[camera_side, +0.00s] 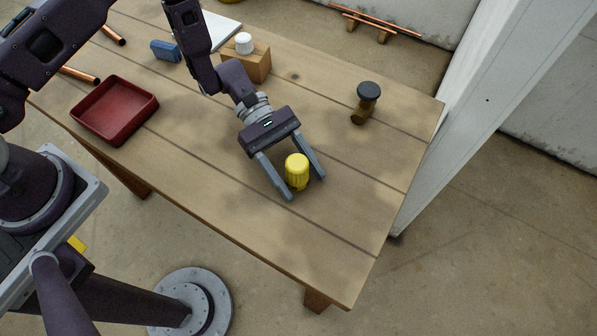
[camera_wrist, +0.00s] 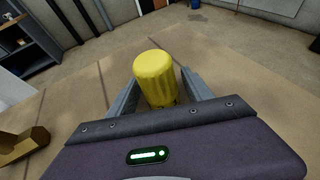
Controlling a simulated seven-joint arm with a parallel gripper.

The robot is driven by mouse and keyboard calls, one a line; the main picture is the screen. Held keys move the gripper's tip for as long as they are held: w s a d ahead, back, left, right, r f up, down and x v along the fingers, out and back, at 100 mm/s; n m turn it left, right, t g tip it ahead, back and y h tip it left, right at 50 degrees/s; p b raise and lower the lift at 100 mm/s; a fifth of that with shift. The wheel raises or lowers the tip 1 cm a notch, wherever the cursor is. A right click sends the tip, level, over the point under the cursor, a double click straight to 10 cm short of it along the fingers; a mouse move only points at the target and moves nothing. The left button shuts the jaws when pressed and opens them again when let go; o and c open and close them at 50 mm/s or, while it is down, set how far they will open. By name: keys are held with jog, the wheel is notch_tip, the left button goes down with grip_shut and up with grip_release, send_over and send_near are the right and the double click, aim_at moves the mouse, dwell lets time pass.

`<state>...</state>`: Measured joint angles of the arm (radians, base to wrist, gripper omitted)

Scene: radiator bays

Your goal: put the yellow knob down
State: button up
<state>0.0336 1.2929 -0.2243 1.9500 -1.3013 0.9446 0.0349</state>
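The yellow knob (camera_side: 297,170) is upright and ribbed near the right front part of the wooden table, and its foot looks to be at the table top. It also shows in the wrist view (camera_wrist: 156,78), between the two fingers. My gripper (camera_side: 306,186) has one finger on each side of the knob. Narrow gaps show between the knob and the fingers, so my gripper looks open around it.
A dark-capped brass knob (camera_side: 366,101) lies behind to the right. A white knob (camera_side: 244,43) sits on a wooden block (camera_side: 259,64). A red tray (camera_side: 115,109) and blue block (camera_side: 165,51) are at the left. The table's right end (camera_side: 375,260) is clear.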

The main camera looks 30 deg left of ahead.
jog(key=shift+r, duration=0.2)
jog(key=v, duration=1.2)
jog(key=s+a+r+m+t+y, duration=0.1)
jog(key=s+a+r+m+y, duration=0.2)
jog(key=r, duration=0.5)
jog(key=s+a+r+m+t+y, duration=0.1)
jog(key=s+a+r+m+y, duration=0.2)
jog(key=r, duration=0.6)
jog(key=s+a+r+m+t+y, duration=0.3)
jog(key=s+a+r+t, duration=0.1)
jog(key=s, duration=0.2)
jog(key=s+a+r+m+t+y, duration=0.3)
jog(key=s+a+r+m+t, duration=0.1)
jog(key=s+t, duration=0.1)
jog(key=shift+s+r+y, duration=0.25)
jog(key=shift+s+y, duration=0.05)
jog(key=shift+s, duration=0.5)
